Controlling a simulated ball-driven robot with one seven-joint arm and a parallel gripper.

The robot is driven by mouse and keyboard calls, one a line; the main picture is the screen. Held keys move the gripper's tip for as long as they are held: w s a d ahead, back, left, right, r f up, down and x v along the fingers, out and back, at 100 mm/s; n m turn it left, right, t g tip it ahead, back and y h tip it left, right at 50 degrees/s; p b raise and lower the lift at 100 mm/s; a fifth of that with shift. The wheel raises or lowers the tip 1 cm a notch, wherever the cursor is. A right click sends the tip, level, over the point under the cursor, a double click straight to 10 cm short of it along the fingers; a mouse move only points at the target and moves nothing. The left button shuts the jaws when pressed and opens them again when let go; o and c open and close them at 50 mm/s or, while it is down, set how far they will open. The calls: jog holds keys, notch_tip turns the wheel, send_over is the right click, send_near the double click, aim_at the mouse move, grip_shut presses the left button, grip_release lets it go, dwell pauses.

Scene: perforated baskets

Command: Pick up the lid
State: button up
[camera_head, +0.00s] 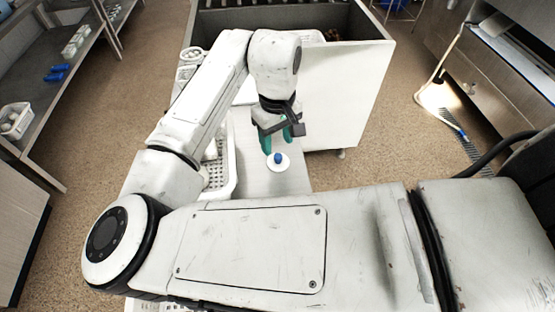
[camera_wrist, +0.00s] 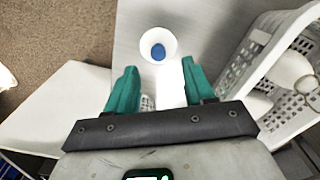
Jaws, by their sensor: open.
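The lid (camera_head: 270,163) is a small white disc with a blue knob (camera_head: 278,158). It lies on a light grey surface (camera_head: 252,180), near that surface's right edge. The lid also shows in the wrist view (camera_wrist: 158,34), at the top middle, beyond the fingertips. My gripper (camera_head: 280,138) has green fingers and is behind and above the lid in the head view. In the wrist view my gripper (camera_wrist: 160,80) is open, with a wide gap and nothing between the fingers. The lid is apart from both fingers.
A white perforated basket (camera_head: 231,165) stands left of the lid; in the wrist view it is at the right (camera_wrist: 262,65). A large white-sided cabinet (camera_head: 345,95) stands behind the gripper. A shelf (camera_head: 50,80) stands at the far left. The surface around the lid is clear.

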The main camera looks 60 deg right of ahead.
aim_at(278, 155)
jog(key=shift+d+f, duration=0.1)
jog(key=shift+f, duration=2.6)
jog(key=shift+c, duration=0.3)
grip_shut()
